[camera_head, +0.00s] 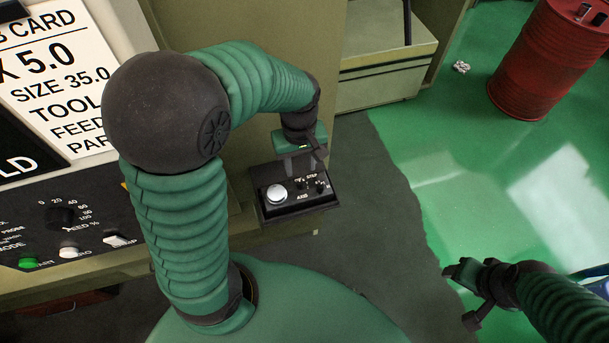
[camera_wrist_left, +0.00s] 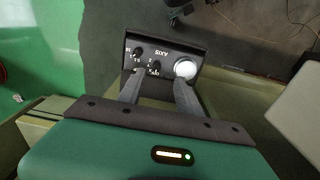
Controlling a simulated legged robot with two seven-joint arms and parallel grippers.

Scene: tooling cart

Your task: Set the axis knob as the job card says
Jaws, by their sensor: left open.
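A black control box (camera_head: 265,213) with a silver round dial (camera_head: 277,193) and two small black knobs sits on the machine's ledge. The small knob (camera_head: 299,183) nearer the AXIS lettering seems to be the axis knob; its pointer setting is too small to read. The box (camera_wrist_left: 190,48) appears upside down in the left wrist view, with that knob (camera_wrist_left: 155,66) between the finger lines. My left gripper (camera_head: 302,163) is over the box, open, its fingers apart; contact is unclear. The job card (camera_head: 50,75) is partly hidden by my left arm; lines "X 5.0" and "SIZE 35.0" show.
A machine panel with a feed knob (camera_head: 62,217) and a green button (camera_head: 28,262) is at left. My right gripper (camera_head: 470,290) hangs over the floor at lower right; its jaws are unclear. A red barrel (camera_head: 545,60) stands at upper right. Open green floor lies between.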

